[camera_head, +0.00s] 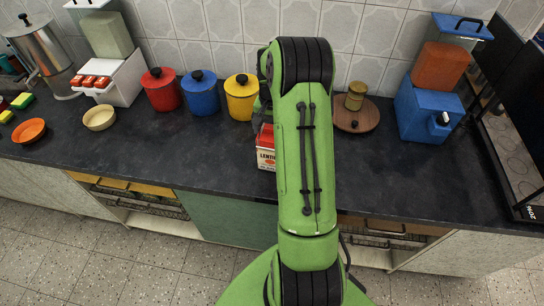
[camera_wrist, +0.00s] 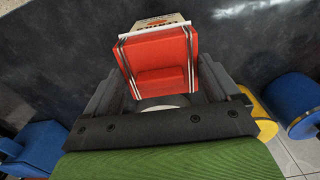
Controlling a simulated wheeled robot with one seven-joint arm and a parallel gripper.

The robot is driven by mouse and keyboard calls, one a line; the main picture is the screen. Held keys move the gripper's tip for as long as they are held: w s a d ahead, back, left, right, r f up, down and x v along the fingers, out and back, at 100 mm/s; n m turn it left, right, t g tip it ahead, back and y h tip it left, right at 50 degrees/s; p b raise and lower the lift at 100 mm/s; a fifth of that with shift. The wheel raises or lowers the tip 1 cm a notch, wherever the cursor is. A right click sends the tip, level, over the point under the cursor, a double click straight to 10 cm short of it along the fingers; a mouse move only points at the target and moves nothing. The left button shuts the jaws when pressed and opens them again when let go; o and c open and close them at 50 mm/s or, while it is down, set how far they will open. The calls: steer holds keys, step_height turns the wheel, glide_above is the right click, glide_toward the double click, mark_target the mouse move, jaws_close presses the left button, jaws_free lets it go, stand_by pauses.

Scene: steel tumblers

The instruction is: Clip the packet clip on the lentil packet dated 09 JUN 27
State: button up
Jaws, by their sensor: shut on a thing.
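A red and white lentil packet (camera_head: 266,157) is on the dark counter just left of my arm in the head view, its label facing forward. In the wrist view the packet (camera_wrist: 160,62) shows its red face with pale and dark stripes along the edges, and part of its label at the far end. My gripper (camera_wrist: 158,88) has its two dark fingers on either side of it and is shut on it. I cannot read a date. I cannot make out a packet clip.
Red (camera_head: 162,90), blue (camera_head: 201,93) and yellow (camera_head: 241,97) canisters stand left of the arm along the wall. A round wooden board (camera_head: 357,119) with a tin and a blue dispenser (camera_head: 428,113) are at the right.

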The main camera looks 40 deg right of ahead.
steer(key=shift+f+b, duration=0.55)
steer(key=shift+f, duration=0.25)
steer(key=o, duration=0.8)
steer(key=shift+c, duration=0.2)
step_height(320, 180, up, 16)
steer(key=p, duration=0.2)
steer(key=s+a+r+n+t, duration=0.1)
steer(key=s+a+r+n, duration=0.15)
steer(key=a, duration=0.35)
steer(key=s+a+r+n+t+h, duration=0.1)
steer(key=s+a+r+n, duration=0.1)
steer(key=s+a+r, duration=0.3)
steer(key=s+a+r+n+t, duration=0.1)
steer(key=a+r+n, duration=0.1)
steer(key=a, duration=0.5)
steer(key=s+a+f+n+t+y, duration=0.1)
steer(key=s+a+f+n+t, duration=0.1)
steer(key=s+a+n, duration=0.3)
steer(key=s+a+f, duration=0.1)
steer(key=s+a, duration=0.2)
steer(key=s, duration=0.3)
steer(key=shift+s+a+f+t, duration=0.15)
steer(key=shift+s+f+t, duration=0.1)
steer(key=shift+t, duration=0.05)
